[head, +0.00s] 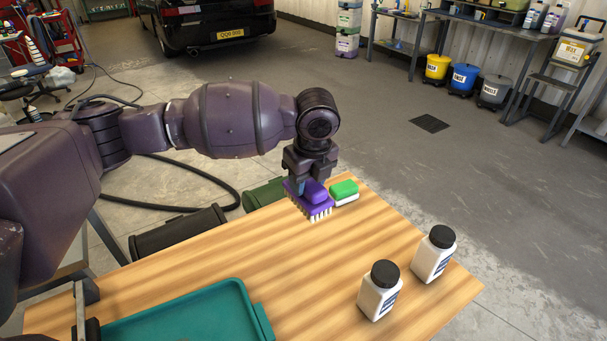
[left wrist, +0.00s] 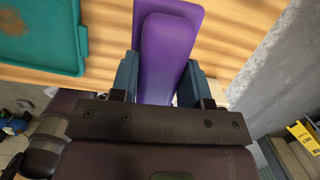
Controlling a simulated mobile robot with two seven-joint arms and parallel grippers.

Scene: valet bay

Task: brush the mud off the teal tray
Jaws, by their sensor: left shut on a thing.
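The teal tray (head: 190,318) lies at the near left of the wooden table, partly cut off by the lower frame edge. One corner of it also shows in the left wrist view (left wrist: 45,35). My left gripper (head: 308,180) is shut on a purple brush (head: 318,207) with pale bristles pointing down. The brush is near the table's far edge, well away from the tray; I cannot tell if its bristles touch the table. In the left wrist view the purple brush (left wrist: 168,45) sits between the fingers. My right gripper is out of view.
A green and white brush or sponge (head: 344,191) lies just right of the purple brush. Two white bottles with black caps (head: 380,290) (head: 434,255) stand at the table's right. The table's middle (head: 285,255) is bare.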

